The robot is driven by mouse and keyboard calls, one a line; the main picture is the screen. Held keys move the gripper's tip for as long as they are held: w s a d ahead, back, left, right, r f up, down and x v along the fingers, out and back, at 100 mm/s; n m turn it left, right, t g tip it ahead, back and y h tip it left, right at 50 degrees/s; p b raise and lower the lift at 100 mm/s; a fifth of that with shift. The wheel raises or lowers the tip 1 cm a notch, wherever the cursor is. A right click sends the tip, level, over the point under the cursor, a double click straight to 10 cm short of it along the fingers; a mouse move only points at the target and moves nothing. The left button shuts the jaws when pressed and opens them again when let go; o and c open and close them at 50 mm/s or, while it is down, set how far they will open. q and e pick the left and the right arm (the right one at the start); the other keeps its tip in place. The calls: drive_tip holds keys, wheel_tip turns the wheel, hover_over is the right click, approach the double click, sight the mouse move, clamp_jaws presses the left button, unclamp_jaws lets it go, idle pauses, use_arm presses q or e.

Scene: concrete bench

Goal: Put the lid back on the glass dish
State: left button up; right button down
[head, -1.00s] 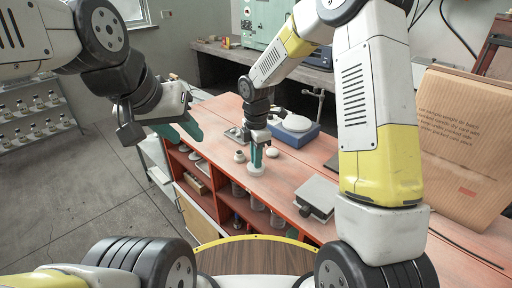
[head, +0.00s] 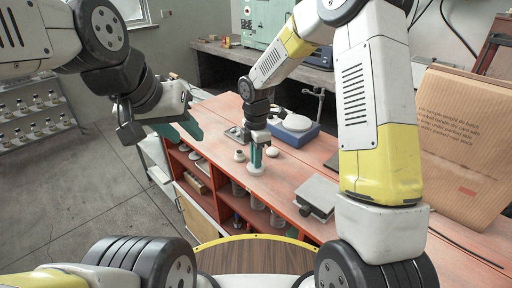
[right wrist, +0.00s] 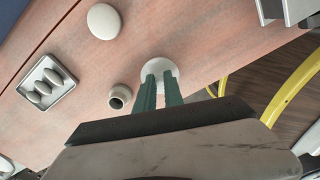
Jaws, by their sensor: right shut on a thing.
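My right gripper (head: 256,160) points straight down, low over the reddish bench top. In the right wrist view its green fingers (right wrist: 159,88) are shut on a pale round piece, which I take for the lid (right wrist: 158,66). The lid also shows at the fingertips in the head view (head: 255,170). I cannot make out the glass dish separately; whether it is under the lid is hidden by the lid and fingers. My left gripper (head: 190,128) hangs away from the bench at the left; its finger gap is not clear.
A small pale jar (right wrist: 119,96) stands close beside the right fingers. A white round object (right wrist: 104,20) and a tray of grey stones (right wrist: 47,83) lie further off. A blue scale (head: 293,131), a grey box (head: 317,195) and a cardboard parcel (head: 462,140) are on the bench.

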drive_tip(key=c, duration=0.9)
unclamp_jaws()
drive_tip(key=shift+r, duration=3.5)
clamp_jaws()
